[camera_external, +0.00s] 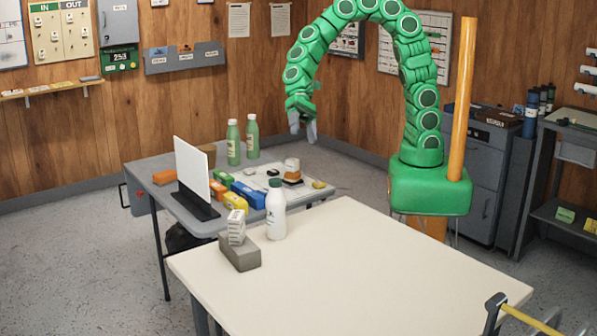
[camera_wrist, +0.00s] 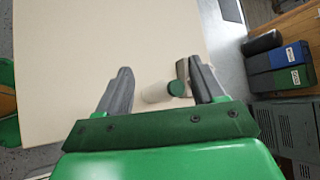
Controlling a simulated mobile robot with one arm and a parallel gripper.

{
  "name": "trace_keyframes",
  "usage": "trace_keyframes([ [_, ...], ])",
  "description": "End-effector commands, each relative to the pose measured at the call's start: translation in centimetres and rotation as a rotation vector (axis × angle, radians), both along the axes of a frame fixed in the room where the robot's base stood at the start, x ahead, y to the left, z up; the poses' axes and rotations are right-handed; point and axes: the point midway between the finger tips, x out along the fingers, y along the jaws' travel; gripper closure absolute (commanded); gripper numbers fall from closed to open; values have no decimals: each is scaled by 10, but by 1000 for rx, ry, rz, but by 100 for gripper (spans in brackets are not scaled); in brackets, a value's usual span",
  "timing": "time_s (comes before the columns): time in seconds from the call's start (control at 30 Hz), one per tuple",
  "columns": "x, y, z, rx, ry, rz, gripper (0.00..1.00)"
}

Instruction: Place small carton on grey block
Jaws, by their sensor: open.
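My gripper (camera_external: 301,126) is high above and behind the block, apart from both and empty. In the wrist view my gripper (camera_wrist: 162,88) is open, its two grey fingers wide apart. A grey-brown shape, seemingly the block (camera_wrist: 182,68), is partly hidden by the right finger there; I cannot make out the carton in that view.
A white bottle with a green cap (camera_external: 276,210) stands just right of the block; it also shows between the fingers (camera_wrist: 155,93). The rest of the cream table (camera_external: 370,265) is clear. A grey table (camera_external: 150,165) behind holds green bottles, coloured boxes and a white panel (camera_external: 192,170).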

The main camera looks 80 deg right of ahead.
Motion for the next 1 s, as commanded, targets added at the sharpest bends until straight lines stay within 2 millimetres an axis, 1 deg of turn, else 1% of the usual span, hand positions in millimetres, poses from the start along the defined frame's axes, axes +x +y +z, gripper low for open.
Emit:
trace_keyframes([
  [0.03,-10,-10,7,-18,-34,30,32],
  [0.2,-42,-45,16,-93,-126,137,32],
  [0.47,-92,-104,21,-230,-235,289,32],
  [0.77,-147,-181,23,-413,-317,439,32],
  [1.0,-189,-246,26,-577,-347,534,32],
])
